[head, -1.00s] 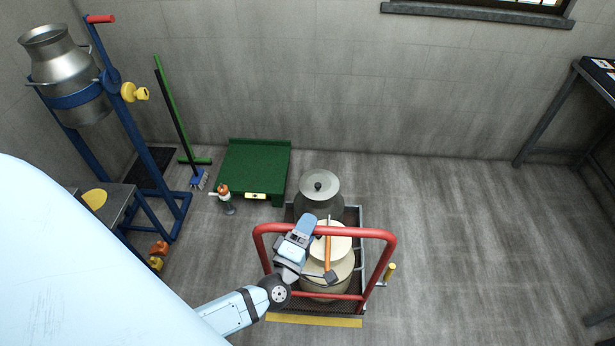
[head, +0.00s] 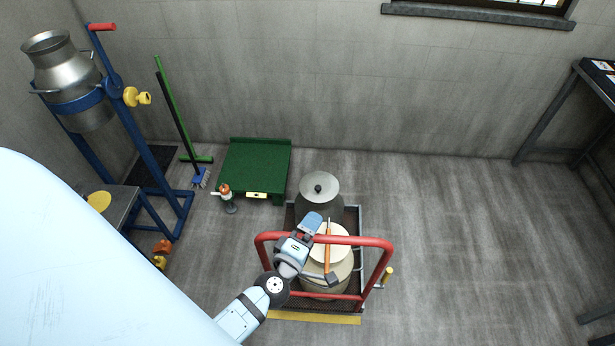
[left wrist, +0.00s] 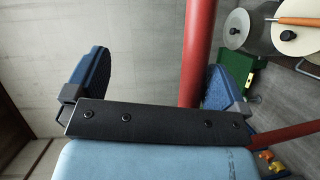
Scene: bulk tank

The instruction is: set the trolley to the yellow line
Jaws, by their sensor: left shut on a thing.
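The trolley has a red push handle (head: 360,241) and a dark mesh deck (head: 354,215). It carries a grey can (head: 319,188) at the back and a cream can (head: 328,282) in front. The yellow line (head: 315,318) lies on the floor along the deck's near edge, with little or no gap visible. My left gripper (head: 305,233) is shut on the handle's top bar, left of its middle. In the left wrist view the red bar (left wrist: 197,50) passes between the fingers. My right gripper is not in view.
A wooden-handled tool (head: 328,250) lies over the cream can. A green platform (head: 255,165) and a small orange-topped item (head: 227,196) stand behind left. A blue stand (head: 165,195) holds a tilted metal can (head: 70,85). Floor to the right is open up to a bench (head: 545,120).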

